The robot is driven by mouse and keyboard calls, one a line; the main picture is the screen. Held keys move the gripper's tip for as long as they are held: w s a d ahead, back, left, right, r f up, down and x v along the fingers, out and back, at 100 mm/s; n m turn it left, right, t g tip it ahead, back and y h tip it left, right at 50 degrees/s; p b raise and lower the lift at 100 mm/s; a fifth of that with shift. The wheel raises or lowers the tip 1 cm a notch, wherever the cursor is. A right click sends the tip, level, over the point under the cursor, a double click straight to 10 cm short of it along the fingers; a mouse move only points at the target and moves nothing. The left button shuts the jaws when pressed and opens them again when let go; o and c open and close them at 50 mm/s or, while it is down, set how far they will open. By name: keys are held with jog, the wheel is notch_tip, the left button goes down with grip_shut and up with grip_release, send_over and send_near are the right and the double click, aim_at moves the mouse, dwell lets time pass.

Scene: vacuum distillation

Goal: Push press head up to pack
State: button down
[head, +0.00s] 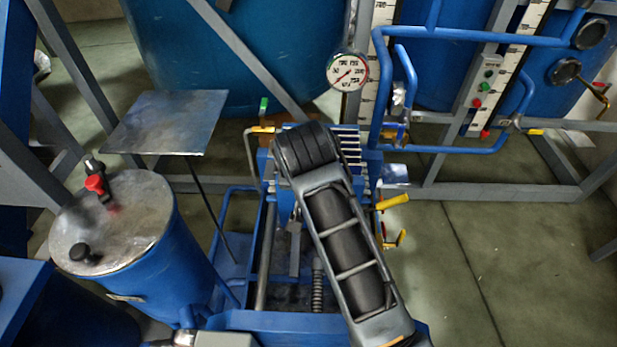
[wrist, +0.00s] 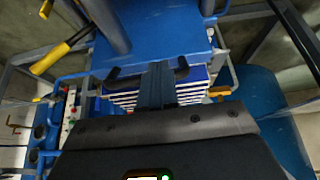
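In the wrist view, a blue block, which looks like the press head (wrist: 195,50), fills the upper middle, with a thick grey rod meeting it. A black bar with bent ends lies across its near edge. The pack of layered white and blue plates (wrist: 120,98) sits right beyond it. My gripper (wrist: 158,72) points at the block with its dark fingers together; whether they touch it or the bar I cannot tell.
A blue drum with a metal lid (head: 110,225) stands at left, beside a raised metal plate (head: 165,122). A yellow-handled lever (head: 393,202) juts out right of the press. A pressure gauge (head: 347,72) and blue pipes stand behind. Floor at right is clear.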

notch_tip(320, 180, up, 6)
jog(key=p, duration=0.2)
jog(key=shift+s+r, duration=0.15)
jog(key=shift+s, duration=0.1)
dwell(0.3)
